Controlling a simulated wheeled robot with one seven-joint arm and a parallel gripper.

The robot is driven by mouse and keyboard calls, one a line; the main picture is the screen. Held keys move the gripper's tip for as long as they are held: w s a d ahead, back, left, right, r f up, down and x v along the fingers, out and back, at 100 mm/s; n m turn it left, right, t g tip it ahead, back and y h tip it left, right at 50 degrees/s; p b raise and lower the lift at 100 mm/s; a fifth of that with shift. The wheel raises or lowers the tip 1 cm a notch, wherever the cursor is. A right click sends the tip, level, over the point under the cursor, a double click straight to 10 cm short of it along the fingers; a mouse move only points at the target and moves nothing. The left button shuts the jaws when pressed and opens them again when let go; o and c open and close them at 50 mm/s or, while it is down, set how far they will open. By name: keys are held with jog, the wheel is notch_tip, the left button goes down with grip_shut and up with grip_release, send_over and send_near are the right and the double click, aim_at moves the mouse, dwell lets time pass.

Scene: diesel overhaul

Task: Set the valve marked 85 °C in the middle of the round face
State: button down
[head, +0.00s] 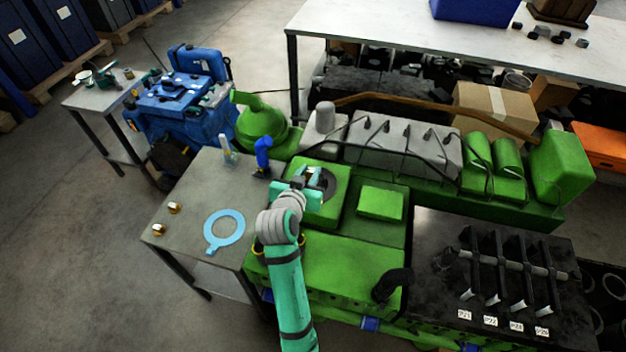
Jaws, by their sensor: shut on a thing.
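My gripper (308,182) is at the green housing (332,211), over the left part of its dark round face (328,184). It is shut on a small part that the fingers mostly hide. I cannot read a mark on it, or tell whether it touches the face. Two small brass-coloured valves, one farther back (174,207) and one nearer (158,230), stand on the left of the grey table (190,185). Their marks are too small to read.
A light-blue ring with a tab (210,243) lies on the grey table. A clear bottle (227,152) and a blue-handled tool (262,155) stand at its back. A low green block (381,202) is right of the housing. A grey cover with pipes (390,150) stands behind.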

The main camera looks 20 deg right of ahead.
jog(key=shift+w+d+f, duration=0.25)
jog(key=shift+d+f, duration=0.15)
jog(key=shift+f, duration=0.2)
jog(key=f, duration=0.3)
jog(key=shift+w+d, duration=0.25)
jog(key=shift+d, duration=0.05)
jog(key=shift+f, duration=0.45)
jog(key=shift+f, duration=0.15)
jog(key=c, duration=1.5)
grip_release()
